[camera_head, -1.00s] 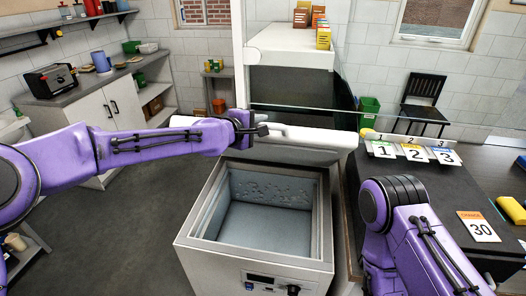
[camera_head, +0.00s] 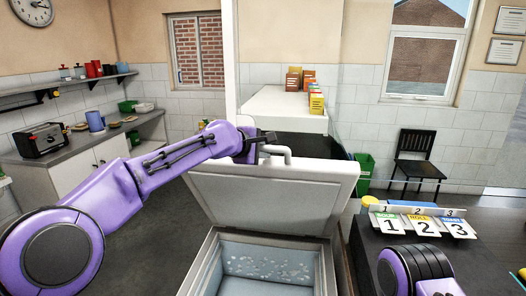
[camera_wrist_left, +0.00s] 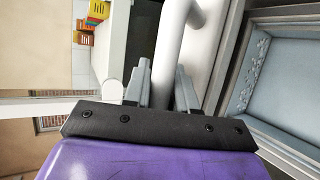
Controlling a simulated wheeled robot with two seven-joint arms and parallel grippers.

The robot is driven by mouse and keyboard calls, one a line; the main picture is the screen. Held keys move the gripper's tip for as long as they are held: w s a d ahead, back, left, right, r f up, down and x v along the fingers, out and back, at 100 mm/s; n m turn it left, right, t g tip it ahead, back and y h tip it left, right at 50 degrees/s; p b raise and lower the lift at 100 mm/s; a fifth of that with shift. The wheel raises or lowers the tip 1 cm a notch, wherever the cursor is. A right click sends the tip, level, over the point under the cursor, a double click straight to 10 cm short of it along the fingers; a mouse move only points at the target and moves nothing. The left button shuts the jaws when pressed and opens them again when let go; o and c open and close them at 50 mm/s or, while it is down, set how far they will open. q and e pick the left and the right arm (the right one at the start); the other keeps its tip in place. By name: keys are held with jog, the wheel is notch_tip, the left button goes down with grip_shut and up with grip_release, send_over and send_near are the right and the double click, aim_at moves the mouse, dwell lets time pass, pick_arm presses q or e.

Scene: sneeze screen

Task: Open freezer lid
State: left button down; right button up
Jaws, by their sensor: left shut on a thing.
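The freezer (camera_head: 205,268) is a white chest with its top open, showing a frosty pale-blue inside. Its white lid (camera_head: 275,195) stands tilted up at the back of the opening. My left gripper (camera_head: 266,141) is shut on this handle. In the left wrist view, the fingers (camera_wrist_left: 161,84) are at the handle bar (camera_wrist_left: 172,35), and the open chest shows at the right. My right arm shows only in part at the lower right of the head view, and its gripper is out of sight.
A dark counter (camera_head: 480,265) at the right holds numbered cards (camera_head: 425,226). A white shelf unit (camera_head: 285,107) with small colored boxes stands behind the lid. A black chair (camera_head: 416,158) and green bin (camera_head: 363,172) are at the back right. A toaster (camera_head: 42,139) sits on the left counter.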

pick_arm(q)
jog(key=shift+f, duration=0.25)
jog(key=c, duration=1.3)
grip_release()
jog(key=shift+s+a+b, duration=0.15)
jog(key=shift+b, duration=0.3)
jog(key=b+v, duration=0.4)
jog(key=v, duration=0.6)
jog(key=shift+r+b, duration=0.2)
jog(key=shift+b, duration=0.1)
